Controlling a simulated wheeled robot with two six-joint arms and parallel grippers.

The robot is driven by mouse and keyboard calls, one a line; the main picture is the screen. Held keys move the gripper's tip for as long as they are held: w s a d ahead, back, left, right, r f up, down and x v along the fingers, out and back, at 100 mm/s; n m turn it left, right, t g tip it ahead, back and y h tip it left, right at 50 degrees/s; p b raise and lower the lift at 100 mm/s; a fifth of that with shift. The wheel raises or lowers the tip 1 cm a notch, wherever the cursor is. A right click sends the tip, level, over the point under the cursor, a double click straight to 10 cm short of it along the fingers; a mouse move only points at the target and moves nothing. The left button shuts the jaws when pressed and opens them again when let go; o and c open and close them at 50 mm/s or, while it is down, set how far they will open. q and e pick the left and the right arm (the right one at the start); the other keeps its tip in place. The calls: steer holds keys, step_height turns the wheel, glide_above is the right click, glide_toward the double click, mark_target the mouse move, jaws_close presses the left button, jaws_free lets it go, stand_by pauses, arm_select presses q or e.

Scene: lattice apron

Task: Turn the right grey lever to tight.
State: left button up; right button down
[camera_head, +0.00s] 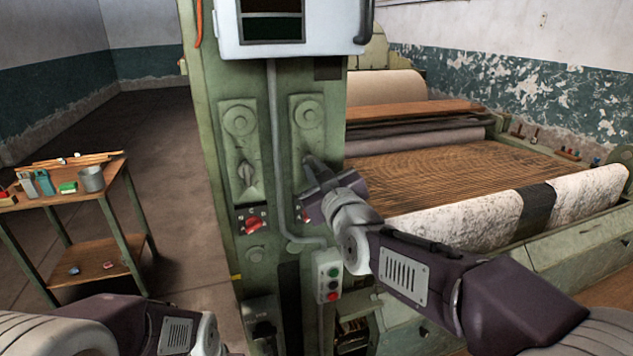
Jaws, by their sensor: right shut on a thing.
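Two vertical plates are on the front of the green machine column (210,110). The left plate carries a grey lever (246,174), which points roughly up and down. On the right plate (308,128), my right gripper (313,172) is at the matching height and is shut on what appears to be the right grey lever. The gripper hides that lever, so its angle and its markings cannot be read. Only part of my left arm shows at the bottom left; its gripper is out of view.
Red knobs (253,225) sit below the plates. A grey conduit (272,150) runs between them to a push-button box (327,276). A white cabinet (285,30) is above. A tool table (85,192) stands left, rollers and a slatted bed (450,175) right.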

steer(key=m+b, duration=0.1)
steer(key=m, duration=0.1)
steer(key=shift+r+m+b, duration=0.25)
steer(key=shift+m+b, duration=0.15)
steer(key=shift+r+m+b, duration=0.1)
steer(key=shift+m+b, duration=0.25)
steer(key=shift+m, duration=0.35)
steer(key=shift+r, duration=0.1)
steer(key=c, duration=1.5)
jaws_free()
steer(key=shift+o, duration=0.2)
steer(key=shift+f, duration=0.2)
